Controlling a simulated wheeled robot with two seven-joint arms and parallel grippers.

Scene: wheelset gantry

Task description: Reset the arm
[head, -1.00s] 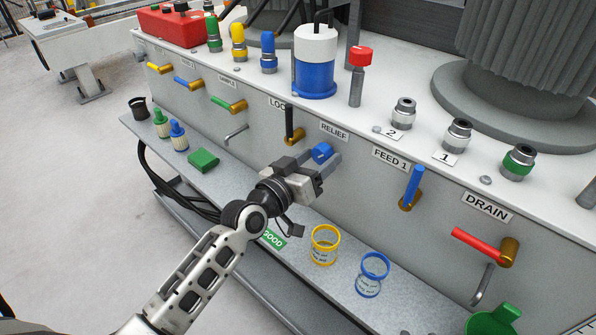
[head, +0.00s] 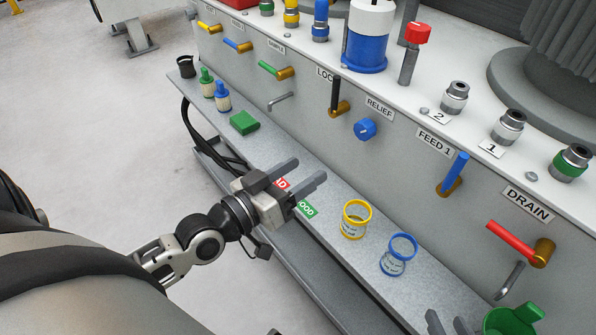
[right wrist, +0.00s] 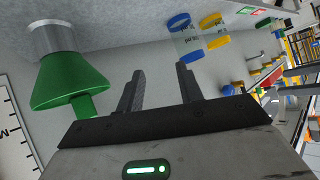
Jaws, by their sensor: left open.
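My left gripper (head: 308,168) is open in the head view, with nothing between its fingers. It hangs over the shelf (head: 325,222), below and to the left of the blue RELIEF knob (head: 365,129), and is clear of it. Two tags, one red (head: 282,184) and one green (head: 306,209), lie by its fingers. My right gripper shows its fingertips (head: 447,320) at the bottom edge of the head view. In the right wrist view its two fingers (right wrist: 159,72) stand apart and empty, beside a green funnel-shaped part (right wrist: 65,82).
A yellow-rimmed jar (head: 355,220) and a blue-rimmed jar (head: 398,255) stand on the shelf. The panel carries a blue FEED 1 lever (head: 455,172) and a red DRAIN lever (head: 510,238). Small bottles and a green block (head: 243,123) are at the shelf's far left.

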